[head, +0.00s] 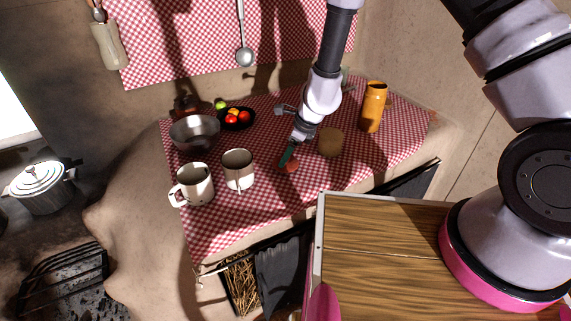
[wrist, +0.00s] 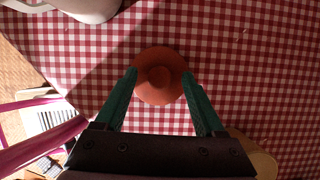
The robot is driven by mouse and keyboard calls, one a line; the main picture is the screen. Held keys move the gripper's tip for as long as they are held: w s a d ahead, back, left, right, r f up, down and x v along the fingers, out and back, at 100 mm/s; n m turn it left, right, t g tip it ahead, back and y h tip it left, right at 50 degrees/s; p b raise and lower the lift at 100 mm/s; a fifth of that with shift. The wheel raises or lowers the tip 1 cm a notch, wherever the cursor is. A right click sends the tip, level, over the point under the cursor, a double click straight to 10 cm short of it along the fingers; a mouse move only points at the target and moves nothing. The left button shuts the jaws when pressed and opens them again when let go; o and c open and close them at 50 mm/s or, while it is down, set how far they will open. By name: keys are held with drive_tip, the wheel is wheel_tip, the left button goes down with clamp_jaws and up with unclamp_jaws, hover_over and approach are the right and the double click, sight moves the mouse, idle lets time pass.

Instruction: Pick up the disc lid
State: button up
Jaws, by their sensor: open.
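The disc lid (wrist: 160,72) is a round terracotta-orange disc with a raised knob in its middle. It lies on the red checked cloth. In the head view the lid (head: 291,166) shows as a small reddish patch, partly hidden by a finger. My gripper (wrist: 160,78) is open, with its two green fingers reaching down on the left and right of the lid. In the wrist view the fingertips flank the lid's sides; I cannot tell whether they touch it. In the head view my gripper (head: 287,158) points down at the lid.
Two pale mugs (head: 239,170) (head: 196,185) and a metal bowl (head: 195,133) stand to the left. A dark bowl of fruit (head: 236,119) is behind. A brown round object (head: 331,142) and an orange jar (head: 374,107) stand to the right. Cloth in front is clear.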

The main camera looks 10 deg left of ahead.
clamp_jaws()
